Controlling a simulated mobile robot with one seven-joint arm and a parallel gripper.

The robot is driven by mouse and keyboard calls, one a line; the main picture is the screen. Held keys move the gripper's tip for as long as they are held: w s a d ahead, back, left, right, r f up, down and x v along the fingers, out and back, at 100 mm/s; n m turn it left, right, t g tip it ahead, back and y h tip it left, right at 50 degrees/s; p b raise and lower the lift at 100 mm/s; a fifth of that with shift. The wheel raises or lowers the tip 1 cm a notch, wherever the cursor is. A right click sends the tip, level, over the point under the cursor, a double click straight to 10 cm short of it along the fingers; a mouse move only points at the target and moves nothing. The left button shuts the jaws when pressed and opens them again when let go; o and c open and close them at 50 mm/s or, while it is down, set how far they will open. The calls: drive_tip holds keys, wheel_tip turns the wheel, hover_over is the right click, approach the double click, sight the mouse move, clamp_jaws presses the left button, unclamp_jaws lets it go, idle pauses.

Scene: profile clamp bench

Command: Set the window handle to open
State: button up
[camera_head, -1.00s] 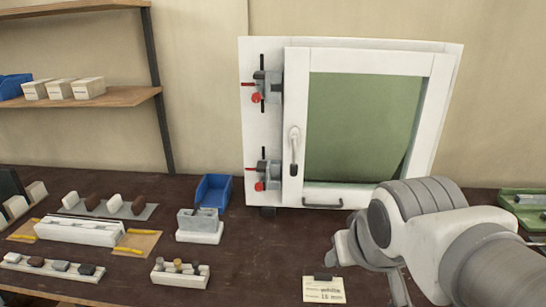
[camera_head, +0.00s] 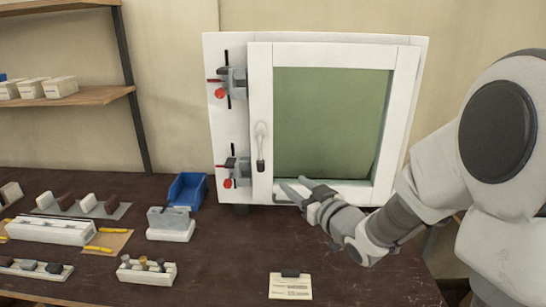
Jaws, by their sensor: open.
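The window handle (camera_head: 261,147) is on the left stile of the white window sash (camera_head: 258,85). It has a pale top and a dark grip, and it hangs straight down. My gripper (camera_head: 292,190) is in front of the lower part of the sash, to the right of and a little below the handle. Its fingers point left and it appears apart from the handle. The jaws are open, with nothing seen between them.
Two clamps with red knobs, an upper (camera_head: 230,82) and a lower (camera_head: 235,170), sit left of the sash. A blue bin (camera_head: 188,190) and a grey block on a white base (camera_head: 171,223) stand left. A paper card (camera_head: 290,287) lies in front on the dark bench.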

sight(261, 159)
drive_tip(key=shift+y, duration=0.6)
drive_tip(key=x, duration=0.8)
drive_tip(key=p+x, duration=0.1)
drive_tip(key=x, duration=0.8)
drive_tip(key=shift+w+a+r, duration=0.1)
drive_tip(key=shift+a+r, duration=0.1)
clamp_jaws()
